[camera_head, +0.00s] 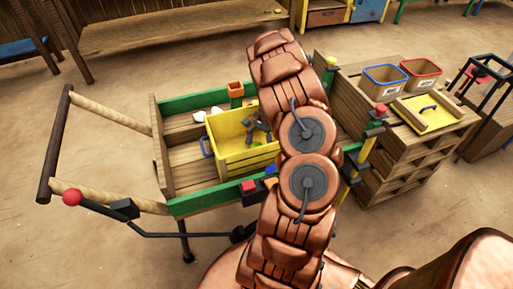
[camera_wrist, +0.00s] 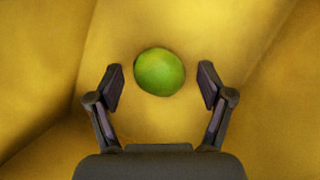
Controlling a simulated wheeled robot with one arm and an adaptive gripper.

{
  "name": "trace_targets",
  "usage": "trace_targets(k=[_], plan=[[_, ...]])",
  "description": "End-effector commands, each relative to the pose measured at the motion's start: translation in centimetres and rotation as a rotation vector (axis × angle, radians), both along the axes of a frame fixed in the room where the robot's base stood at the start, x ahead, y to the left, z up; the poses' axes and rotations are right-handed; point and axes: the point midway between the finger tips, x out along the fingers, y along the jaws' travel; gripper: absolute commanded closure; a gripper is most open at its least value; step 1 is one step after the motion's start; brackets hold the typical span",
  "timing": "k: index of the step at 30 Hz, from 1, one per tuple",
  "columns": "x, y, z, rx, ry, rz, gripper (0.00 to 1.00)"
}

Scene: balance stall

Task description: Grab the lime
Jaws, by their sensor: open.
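The lime (camera_wrist: 159,71) is round and green and lies on the yellow floor of a bin, seen in the wrist view. My gripper (camera_wrist: 161,84) is open above it, one finger on each side. The lime shows between the fingertips and slightly beyond them, with a visible gap on both sides. In the head view, the yellow bin (camera_head: 233,170) sits in a wooden cart, with dark grey gripper parts (camera_head: 257,131) over its inside.
Yellow bin walls (camera_wrist: 45,60) rise around the lime. The cart has green rails (camera_head: 205,203) and a small orange pot (camera_head: 235,88) on its far edge.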

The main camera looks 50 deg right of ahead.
Motion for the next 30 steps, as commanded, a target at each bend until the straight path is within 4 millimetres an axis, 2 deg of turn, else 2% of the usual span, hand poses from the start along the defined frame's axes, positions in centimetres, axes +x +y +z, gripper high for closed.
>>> trace_targets(k=[5,23,30], plan=[[0.02,-0.02,0.01,-0.001,0.000,0.000,0.22],[0.04,-0.03,0.01,-0.001,0.000,0.001,0.85],[0.05,-0.02,0.12,-0.001,0.000,0.001,0.85]])
